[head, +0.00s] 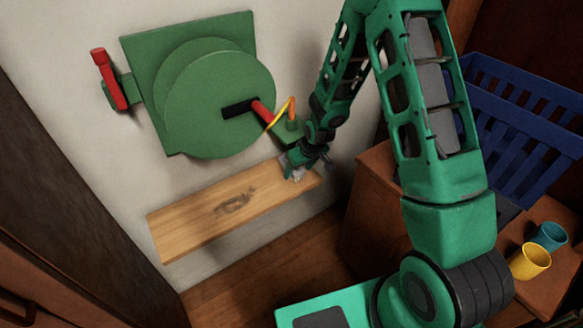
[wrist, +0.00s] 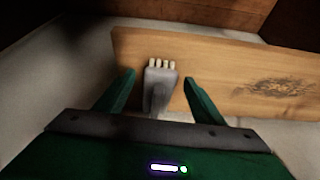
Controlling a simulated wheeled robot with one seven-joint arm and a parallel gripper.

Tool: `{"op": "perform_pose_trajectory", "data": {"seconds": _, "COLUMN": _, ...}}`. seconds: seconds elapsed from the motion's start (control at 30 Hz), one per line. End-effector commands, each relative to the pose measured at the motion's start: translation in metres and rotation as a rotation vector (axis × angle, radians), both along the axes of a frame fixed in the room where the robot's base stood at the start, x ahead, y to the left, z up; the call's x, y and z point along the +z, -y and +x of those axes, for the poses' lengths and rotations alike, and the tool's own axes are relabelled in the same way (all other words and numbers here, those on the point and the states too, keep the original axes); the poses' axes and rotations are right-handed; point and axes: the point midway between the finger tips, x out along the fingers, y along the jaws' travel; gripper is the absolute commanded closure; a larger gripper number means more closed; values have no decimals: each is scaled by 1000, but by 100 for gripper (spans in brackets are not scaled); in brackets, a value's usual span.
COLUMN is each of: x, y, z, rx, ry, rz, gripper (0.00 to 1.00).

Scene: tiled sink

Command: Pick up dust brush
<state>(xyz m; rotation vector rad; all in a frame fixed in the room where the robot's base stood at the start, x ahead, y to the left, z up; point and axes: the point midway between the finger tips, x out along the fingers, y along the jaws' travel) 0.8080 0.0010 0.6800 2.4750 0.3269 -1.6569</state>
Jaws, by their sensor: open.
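The dust brush (wrist: 160,82) has a grey body and a row of pale bristle tufts. In the wrist view it lies between the two open fingers of my gripper (wrist: 160,82), with a gap to each finger. In the head view my gripper (head: 298,167) is at the right end of the wooden shelf (head: 205,217). A small grey part of the brush (head: 297,174) shows there beneath the fingers. The shelf also fills the upper part of the wrist view (wrist: 220,62). Whether the brush touches the shelf is hard to tell.
A green round device (head: 205,105) with red handles is on the wall above the shelf. A wooden cabinet (head: 375,210) stands at the right, with a blue crate (head: 515,130), a yellow cup (head: 530,261) and a teal cup (head: 549,236). The shelf's left part is clear.

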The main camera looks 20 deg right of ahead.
Motion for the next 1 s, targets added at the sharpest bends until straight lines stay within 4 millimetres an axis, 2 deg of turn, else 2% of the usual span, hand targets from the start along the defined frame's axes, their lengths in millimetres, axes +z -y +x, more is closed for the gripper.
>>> {"op": "perform_pose_trajectory", "data": {"seconds": 0.27, "x": -2, "y": 0, "z": 1, "rx": 0, "ry": 1, "rz": 0, "gripper": 38}}
{"op": "perform_pose_trajectory", "data": {"seconds": 0.47, "x": -2, "y": 0, "z": 1, "rx": 0, "ry": 1, "rz": 0, "gripper": 83}}
{"op": "perform_pose_trajectory", "data": {"seconds": 0.5, "x": -2, "y": 0, "z": 1, "rx": 0, "ry": 1, "rz": 0, "gripper": 85}}
{"op": "perform_pose_trajectory", "data": {"seconds": 0.83, "x": 0, "y": 0, "z": 1, "rx": 0, "ry": 2, "rz": 1, "gripper": 85}}
{"op": "perform_pose_trajectory", "data": {"seconds": 1.0, "x": 10, "y": -1, "z": 0, "rx": 2, "ry": 2, "rz": 0, "gripper": 85}}
